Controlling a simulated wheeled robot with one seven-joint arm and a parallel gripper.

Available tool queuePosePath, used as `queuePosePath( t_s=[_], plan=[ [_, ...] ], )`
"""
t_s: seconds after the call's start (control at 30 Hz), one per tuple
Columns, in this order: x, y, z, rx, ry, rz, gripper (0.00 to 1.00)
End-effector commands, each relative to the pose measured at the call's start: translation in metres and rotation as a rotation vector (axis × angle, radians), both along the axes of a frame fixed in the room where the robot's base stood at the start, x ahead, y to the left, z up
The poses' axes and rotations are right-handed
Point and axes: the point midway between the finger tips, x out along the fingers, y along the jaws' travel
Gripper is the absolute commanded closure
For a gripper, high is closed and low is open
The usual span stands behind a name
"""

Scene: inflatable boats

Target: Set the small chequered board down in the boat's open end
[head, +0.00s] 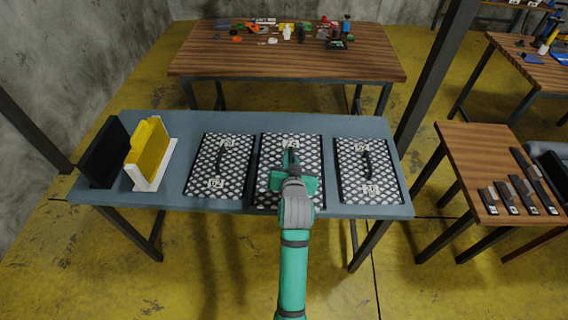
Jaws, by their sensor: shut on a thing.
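Three small chequered boards in black and white, each with a dark handle, are at the grey-blue table: a left one (205,165), a middle one (268,150) and a right one (350,165). My gripper (291,160) is over the middle board and shut on its dark handle. My green wrist and arm hide the middle and near part of that board. I cannot tell whether the middle board touches the table. No boat with an open end can be made out clearly.
On the blue table (305,121), a yellow panel (149,152) in a white stand and a black panel (104,155) stand at the left. A wooden table (290,66) with small parts is behind. A side table (470,152) with several tools is right, beside a dark grey object (553,165), cut off.

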Motion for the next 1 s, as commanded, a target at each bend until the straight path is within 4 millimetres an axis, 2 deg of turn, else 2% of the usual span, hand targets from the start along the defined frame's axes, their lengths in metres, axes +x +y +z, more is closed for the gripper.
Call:
queuePosePath(
  t_s=[0.03, 0.2, 0.4, 0.67, 0.9, 1.0],
  plan=[
    [0.011, 0.005, -0.003, 0.000, -0.004, 0.003, 1.00],
    [0.032, 0.013, -0.031, 0.000, 0.000, 0.002, 1.00],
    [0.049, 0.020, -0.051, 0.000, -0.005, 0.002, 1.00],
    [0.057, 0.023, -0.063, 0.000, -0.004, 0.003, 1.00],
    [0.057, 0.024, -0.092, 0.000, -0.002, 0.004, 1.00],
    [0.057, 0.025, -0.093, 0.000, -0.004, 0.006, 1.00]
  ],
)
